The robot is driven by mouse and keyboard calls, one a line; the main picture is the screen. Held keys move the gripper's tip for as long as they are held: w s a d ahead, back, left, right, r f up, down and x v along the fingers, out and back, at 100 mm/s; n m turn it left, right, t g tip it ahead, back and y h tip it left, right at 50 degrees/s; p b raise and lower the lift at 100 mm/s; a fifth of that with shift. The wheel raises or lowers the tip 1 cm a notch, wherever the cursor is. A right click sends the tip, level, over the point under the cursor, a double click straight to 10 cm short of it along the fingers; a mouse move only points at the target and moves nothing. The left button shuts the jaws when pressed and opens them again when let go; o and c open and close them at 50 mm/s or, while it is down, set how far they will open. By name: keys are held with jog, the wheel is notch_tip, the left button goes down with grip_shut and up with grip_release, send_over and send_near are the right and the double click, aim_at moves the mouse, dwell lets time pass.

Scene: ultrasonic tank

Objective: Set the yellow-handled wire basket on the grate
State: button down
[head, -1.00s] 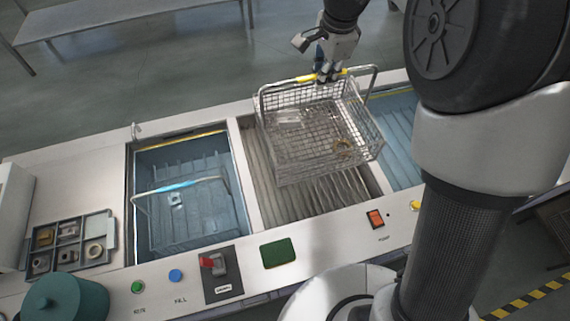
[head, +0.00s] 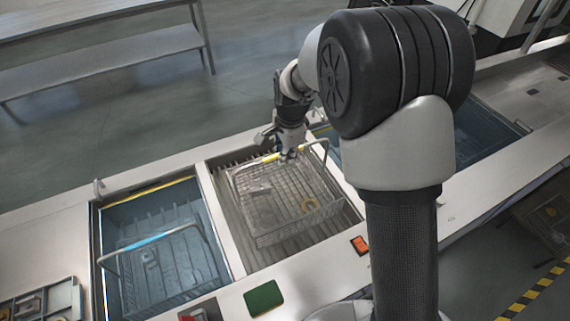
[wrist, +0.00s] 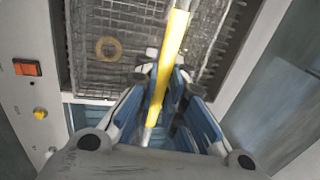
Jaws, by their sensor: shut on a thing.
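The wire basket (head: 285,207) with the yellow handle (head: 272,157) is in the middle bay, over the ribbed grate (head: 226,203). It looks low and roughly level; I cannot tell whether its bottom touches the grate. My gripper (head: 290,153) is shut on the yellow handle at the basket's far side. In the wrist view the yellow handle (wrist: 172,60) runs between the blue-padded fingers (wrist: 160,108). A brass ring (wrist: 109,48) and a small pale part (head: 258,187) lie in the basket.
The left tank (head: 150,262) holds liquid and a blue-handled basket (head: 148,244). Another tank (head: 480,135) lies right of my arm. A red switch (head: 360,245) and green pad (head: 264,298) sit on the front edge. A parts tray (head: 45,303) is at lower left.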

notch_tip(320, 180, down, 4)
jog(key=shift+b, duration=0.4)
jog(key=c, duration=2.1)
grip_release()
jog(key=shift+f, duration=0.25)
jog(key=shift+c, duration=0.2)
jog(key=o, duration=0.5)
jog(key=shift+c, duration=0.2)
jog(key=shift+r, duration=0.1)
